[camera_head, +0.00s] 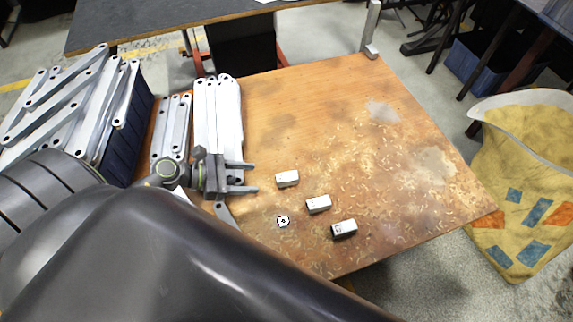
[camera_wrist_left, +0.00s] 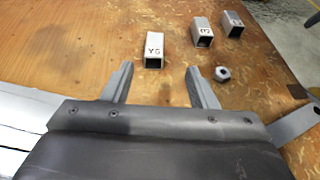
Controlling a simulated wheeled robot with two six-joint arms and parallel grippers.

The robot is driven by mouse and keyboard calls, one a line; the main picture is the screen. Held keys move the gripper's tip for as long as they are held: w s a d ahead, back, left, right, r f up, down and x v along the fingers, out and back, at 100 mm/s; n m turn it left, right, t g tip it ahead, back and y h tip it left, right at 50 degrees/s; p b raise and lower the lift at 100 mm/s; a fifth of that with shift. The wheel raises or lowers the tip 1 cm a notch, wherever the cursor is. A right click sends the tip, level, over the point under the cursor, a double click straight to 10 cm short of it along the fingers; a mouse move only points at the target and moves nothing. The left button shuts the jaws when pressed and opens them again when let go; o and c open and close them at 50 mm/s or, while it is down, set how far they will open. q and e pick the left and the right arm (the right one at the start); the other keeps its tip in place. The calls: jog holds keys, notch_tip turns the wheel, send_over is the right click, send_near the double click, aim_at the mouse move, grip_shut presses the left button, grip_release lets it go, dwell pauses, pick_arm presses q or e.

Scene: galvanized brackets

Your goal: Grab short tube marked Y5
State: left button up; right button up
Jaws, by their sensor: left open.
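The short tube marked Y5 (camera_head: 287,179) is a grey square metal tube lying on the wooden table. In the left wrist view the tube (camera_wrist_left: 154,48) shows its Y5 marking and dark open end, just ahead of the fingertips. My left gripper (camera_head: 256,177) is open and empty, its fingers pointing at the tube with a small gap between. In the left wrist view the gripper (camera_wrist_left: 160,68) has the tube ahead, between the lines of its two fingers. My right gripper is not in view.
Two similar marked tubes (camera_head: 318,204) (camera_head: 344,228) lie to the lower right of Y5. A hex nut (camera_head: 283,221) lies below it. Flat galvanized brackets (camera_head: 218,110) lie behind my gripper, beside a dark crate (camera_head: 128,140) of brackets. The table's right side (camera_head: 400,160) is clear apart from shavings.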

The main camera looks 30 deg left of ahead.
aim_at(293, 175)
pick_arm(q)
jog(key=x, duration=0.9)
jog(key=shift+a, duration=0.1)
jog(key=x, duration=0.3)
jog(key=b+x, duration=0.1)
jog(key=x, duration=0.1)
jog(key=shift+w+r, duration=0.1)
jog(key=shift+w, duration=0.5)
jog(key=c, duration=1.1)
